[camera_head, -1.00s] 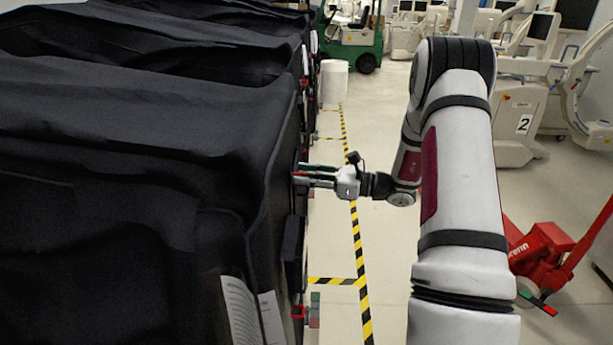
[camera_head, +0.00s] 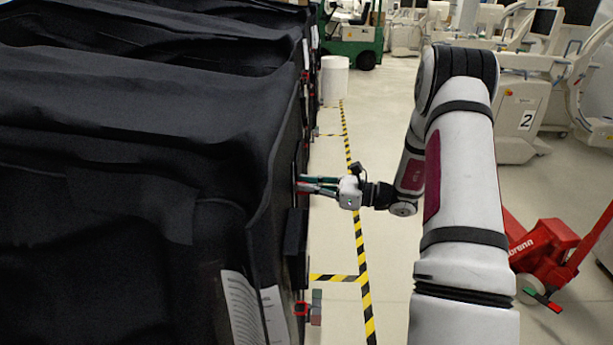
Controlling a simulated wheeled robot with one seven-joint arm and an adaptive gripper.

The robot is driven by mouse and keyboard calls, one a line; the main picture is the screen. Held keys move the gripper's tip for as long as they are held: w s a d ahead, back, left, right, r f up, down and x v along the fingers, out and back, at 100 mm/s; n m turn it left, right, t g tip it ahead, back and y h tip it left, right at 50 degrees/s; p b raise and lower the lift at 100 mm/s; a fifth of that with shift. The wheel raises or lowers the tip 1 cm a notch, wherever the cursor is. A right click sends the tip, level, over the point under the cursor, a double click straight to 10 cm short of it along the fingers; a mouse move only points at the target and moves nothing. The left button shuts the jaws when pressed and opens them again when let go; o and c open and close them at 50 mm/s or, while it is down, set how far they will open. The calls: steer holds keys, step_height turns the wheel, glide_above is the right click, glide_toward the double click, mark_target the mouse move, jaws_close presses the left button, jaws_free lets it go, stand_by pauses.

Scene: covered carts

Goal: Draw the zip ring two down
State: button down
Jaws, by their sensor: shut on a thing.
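My gripper (camera_head: 303,185) is at the side of the nearest black covered cart (camera_head: 110,150), its fingers pointing left at the cover's edge. The fingers are closed, with their tips against the cover's side. The thing between them is too small and too hidden to make out; it sits where a zip ring would be. A small red ring-like piece (camera_head: 300,309) shows lower on the same side, beside a grey and teal block. I cannot read any number on the rings.
More covered carts (camera_head: 180,40) stand behind in a row. The aisle floor with yellow-black tape (camera_head: 361,270) is clear. A white barrel (camera_head: 334,82) and a green forklift (camera_head: 352,40) stand farther back. A red pallet jack (camera_head: 545,255) is at the right.

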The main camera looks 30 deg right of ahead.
step_height(320, 180, down, 9)
steer(key=b, duration=0.4)
steer(key=c, duration=1.7)
jaws_free()
steer(key=v, duration=1.2)
